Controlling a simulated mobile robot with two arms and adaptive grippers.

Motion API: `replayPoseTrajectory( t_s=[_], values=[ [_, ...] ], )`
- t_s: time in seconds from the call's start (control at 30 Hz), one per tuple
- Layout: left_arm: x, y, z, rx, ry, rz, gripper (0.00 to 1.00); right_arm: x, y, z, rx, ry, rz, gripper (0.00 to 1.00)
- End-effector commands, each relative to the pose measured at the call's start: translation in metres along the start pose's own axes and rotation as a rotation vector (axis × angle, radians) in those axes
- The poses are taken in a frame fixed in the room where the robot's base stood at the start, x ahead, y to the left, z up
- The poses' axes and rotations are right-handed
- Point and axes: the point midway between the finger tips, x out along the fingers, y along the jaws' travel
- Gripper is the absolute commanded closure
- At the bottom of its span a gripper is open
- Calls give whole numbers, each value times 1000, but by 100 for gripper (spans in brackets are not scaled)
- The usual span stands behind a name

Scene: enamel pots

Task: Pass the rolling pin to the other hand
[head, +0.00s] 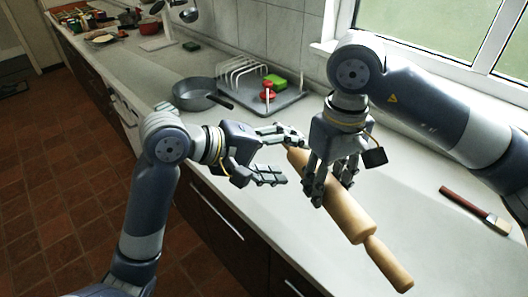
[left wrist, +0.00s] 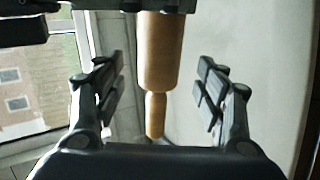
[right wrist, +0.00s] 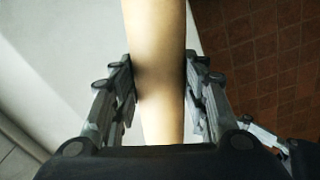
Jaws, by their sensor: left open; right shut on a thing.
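The wooden rolling pin (head: 345,212) is held in the air above the counter, slanting from upper left to lower right in the head view. My right gripper (head: 333,182) is shut on its body; the right wrist view shows the pin (right wrist: 156,60) between both fingers. My left gripper (head: 279,158) is open, at the pin's far end, with its fingers pointing towards it. In the left wrist view the pin's body and handle (left wrist: 155,115) appear between the spread fingers, with visible gaps on both sides. The far handle is mostly hidden in the head view.
A grey pan (head: 195,94) and a dish rack (head: 245,72) with red and green items stand behind the left gripper. A brush with a red handle (head: 465,204) lies on the right of the counter (head: 430,165). A window borders the back.

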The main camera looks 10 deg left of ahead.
Motion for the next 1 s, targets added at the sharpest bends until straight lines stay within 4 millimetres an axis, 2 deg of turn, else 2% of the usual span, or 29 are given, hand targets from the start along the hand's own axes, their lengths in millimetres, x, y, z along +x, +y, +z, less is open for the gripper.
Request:
replayPoseTrajectory(
  t_s=[0.1,0.3,0.67,0.9,0.93,0.97,1.0],
  values=[
    [20,0,1,-3,-3,0,35,-1,0,0,0,2,0,97],
    [39,0,0,-2,0,0,35,-1,0,0,0,2,0,97],
    [43,0,0,-1,1,1,35,-1,0,0,0,2,0,97],
    [43,0,-1,-1,1,0,89,-1,0,0,0,2,0,97],
    [43,0,-1,-1,1,0,96,-1,0,0,0,2,0,97],
    [43,0,-1,-1,1,-1,97,-1,0,0,0,2,0,97],
    [42,1,0,-1,1,3,97,-1,0,0,0,2,0,52]
  ],
)
